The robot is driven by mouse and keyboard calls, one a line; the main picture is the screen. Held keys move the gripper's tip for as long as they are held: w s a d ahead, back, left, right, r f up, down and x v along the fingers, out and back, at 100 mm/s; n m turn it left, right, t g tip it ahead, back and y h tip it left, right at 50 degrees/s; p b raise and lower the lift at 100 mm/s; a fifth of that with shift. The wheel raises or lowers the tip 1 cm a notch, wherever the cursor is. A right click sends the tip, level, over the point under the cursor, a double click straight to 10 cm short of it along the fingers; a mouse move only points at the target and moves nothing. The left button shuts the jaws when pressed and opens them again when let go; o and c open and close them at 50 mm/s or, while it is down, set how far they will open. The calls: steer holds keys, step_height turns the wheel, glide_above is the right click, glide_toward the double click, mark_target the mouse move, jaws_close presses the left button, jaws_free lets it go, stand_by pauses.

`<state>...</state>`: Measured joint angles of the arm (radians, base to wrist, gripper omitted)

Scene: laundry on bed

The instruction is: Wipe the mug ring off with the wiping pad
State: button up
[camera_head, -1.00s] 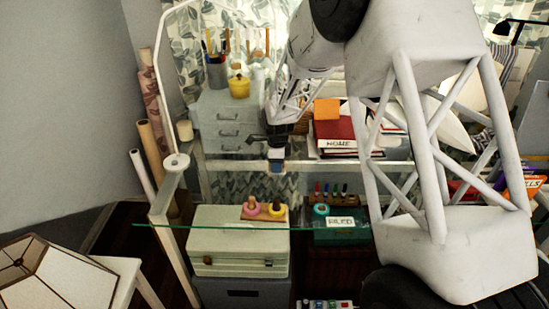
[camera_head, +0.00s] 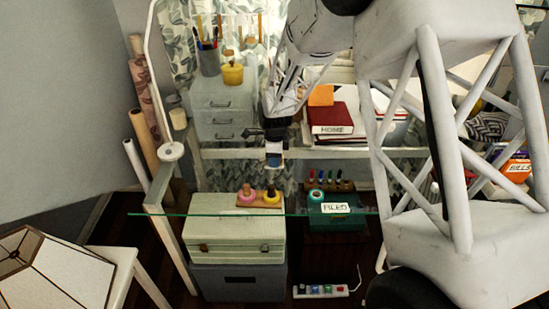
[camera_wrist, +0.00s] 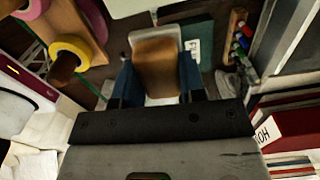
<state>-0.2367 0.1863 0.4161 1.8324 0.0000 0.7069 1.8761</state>
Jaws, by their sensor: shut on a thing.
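My gripper (camera_head: 274,156) hangs above the clear glass desk top (camera_head: 170,213), behind the tape spools in the head view. It is shut on the wiping pad. In the wrist view the blue fingers of my gripper (camera_wrist: 158,84) stand on both sides of the pad (camera_wrist: 155,60), a brown and white block. I cannot tell whether the pad touches the glass. I cannot make out the mug ring in either view.
Pink and yellow tape spools on a wooden holder (camera_head: 258,204) stand in front of my gripper. A marker rack (camera_head: 340,186) is to the right. Grey drawers (camera_head: 222,112) stand behind left, and a red book (camera_head: 331,116) lies behind right. A pale green case (camera_head: 236,236) shows through the glass.

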steer(key=o, duration=0.4)
steer(key=c, duration=0.3)
steer(key=a+r, duration=0.3)
steer(key=a, duration=0.4)
steer(key=shift+w+a, duration=0.4)
